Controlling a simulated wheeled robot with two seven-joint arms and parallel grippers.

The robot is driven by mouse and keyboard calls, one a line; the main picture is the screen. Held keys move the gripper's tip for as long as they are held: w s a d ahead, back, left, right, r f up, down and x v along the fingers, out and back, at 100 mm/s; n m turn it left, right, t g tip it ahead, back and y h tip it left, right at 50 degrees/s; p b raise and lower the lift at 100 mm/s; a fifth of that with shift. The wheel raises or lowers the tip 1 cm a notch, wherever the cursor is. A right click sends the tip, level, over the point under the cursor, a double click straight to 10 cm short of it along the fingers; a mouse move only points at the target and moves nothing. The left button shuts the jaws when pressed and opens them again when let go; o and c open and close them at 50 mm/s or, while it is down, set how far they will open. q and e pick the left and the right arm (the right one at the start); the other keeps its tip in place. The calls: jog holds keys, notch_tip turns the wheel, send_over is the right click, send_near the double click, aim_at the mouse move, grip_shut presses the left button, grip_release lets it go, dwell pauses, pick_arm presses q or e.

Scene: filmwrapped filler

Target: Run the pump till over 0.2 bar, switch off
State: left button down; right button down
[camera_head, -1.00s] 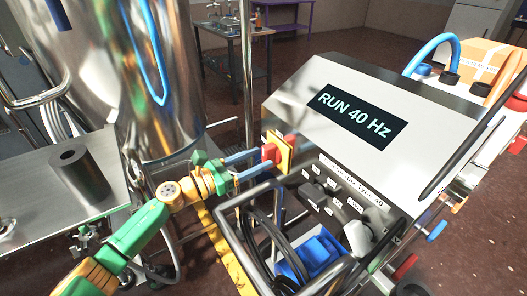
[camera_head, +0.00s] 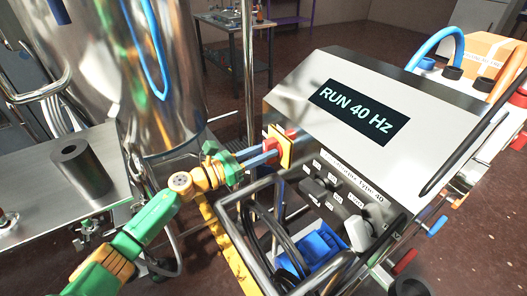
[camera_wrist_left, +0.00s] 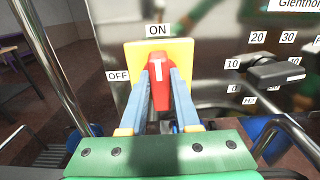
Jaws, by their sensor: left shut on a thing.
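The pump's control box (camera_head: 420,95) has a display (camera_head: 358,112) that reads RUN 40 Hz. A red rotary switch (camera_wrist_left: 159,85) on a yellow plate (camera_wrist_left: 183,52) sits on the box's left side; it also shows in the head view (camera_head: 273,144). Its white mark points up to the ON label (camera_wrist_left: 158,30); the OFF label (camera_wrist_left: 118,76) is at its left. My left gripper (camera_wrist_left: 160,88) is shut on the red switch, one blue finger on each side. It also shows in the head view (camera_head: 268,154). No pressure reading can be made out. My right gripper is out of view.
A black knob (camera_wrist_left: 275,70) with a numbered scale is right of the switch. A metal tube frame (camera_head: 228,203) with black cables stands below the box. A shiny steel tank (camera_head: 150,75) is at the left, beside a metal bench (camera_head: 110,185) with a dark hollow cylinder (camera_head: 80,170).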

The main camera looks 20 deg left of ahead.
pick_arm(q)
jog(key=n, duration=0.4)
jog(key=shift+w+a+n+p, duration=0.1)
jog(key=shift+n+p, duration=0.2)
jog(key=n+p, duration=0.1)
jog(key=n, duration=0.3)
jog(key=shift+a, duration=0.1)
jog(key=n+p, duration=0.1)
jog(key=n, duration=0.3)
jog(key=shift+w+f+n, duration=0.1)
jog(key=shift+f+n, duration=0.05)
jog(key=shift+n, duration=0.25)
jog(key=shift+a+f+n+p, duration=0.15)
jog(key=shift+n+p, duration=0.25)
jog(key=shift+n, duration=1.6)
jog(key=c, duration=0.6)
grip_release()
jog(key=shift+c, duration=0.2)
